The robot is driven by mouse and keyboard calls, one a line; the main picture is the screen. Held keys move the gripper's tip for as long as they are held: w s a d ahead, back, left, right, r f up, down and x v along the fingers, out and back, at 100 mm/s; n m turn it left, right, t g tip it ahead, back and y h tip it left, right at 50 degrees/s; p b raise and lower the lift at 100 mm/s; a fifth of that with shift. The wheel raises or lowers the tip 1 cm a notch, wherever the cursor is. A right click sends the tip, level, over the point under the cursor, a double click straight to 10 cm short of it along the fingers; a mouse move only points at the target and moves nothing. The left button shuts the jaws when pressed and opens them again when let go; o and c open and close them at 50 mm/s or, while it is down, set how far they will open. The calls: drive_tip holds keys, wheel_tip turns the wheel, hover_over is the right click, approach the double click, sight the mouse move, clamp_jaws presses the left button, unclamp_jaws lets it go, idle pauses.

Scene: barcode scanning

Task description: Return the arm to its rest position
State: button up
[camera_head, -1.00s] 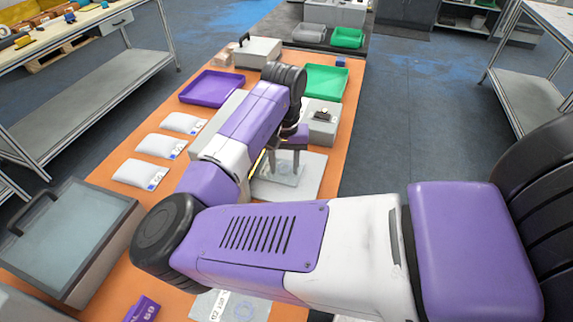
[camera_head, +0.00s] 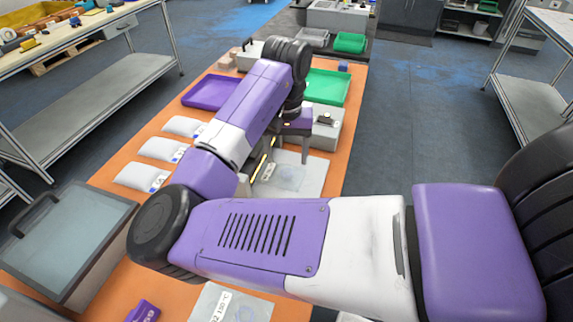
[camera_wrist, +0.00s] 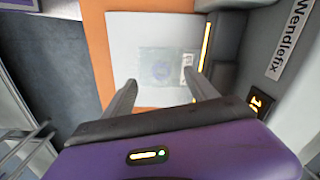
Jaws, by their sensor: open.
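My gripper (camera_wrist: 160,95) is open and empty in the wrist view, its two fingers spread apart. Below it lies a white plate (camera_wrist: 125,35) with a clear flat bag (camera_wrist: 160,68) that bears a small label, apart from the fingers. In the head view my arm reaches over the orange table (camera_head: 95,290), and the gripper hangs over the plate (camera_head: 310,175), partly hidden behind the arm. The bag (camera_head: 288,178) shows below the visible finger.
A purple tray (camera_head: 213,91) and a green tray (camera_head: 328,86) stand farther back. Several white bags (camera_head: 163,148) lie at left. A glass-lidded box (camera_head: 70,235) stands at front left. A grey device marked Wendlefix (camera_wrist: 285,75) is close to the gripper's right side.

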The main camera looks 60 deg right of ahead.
drive_tip(key=shift+r, duration=1.1)
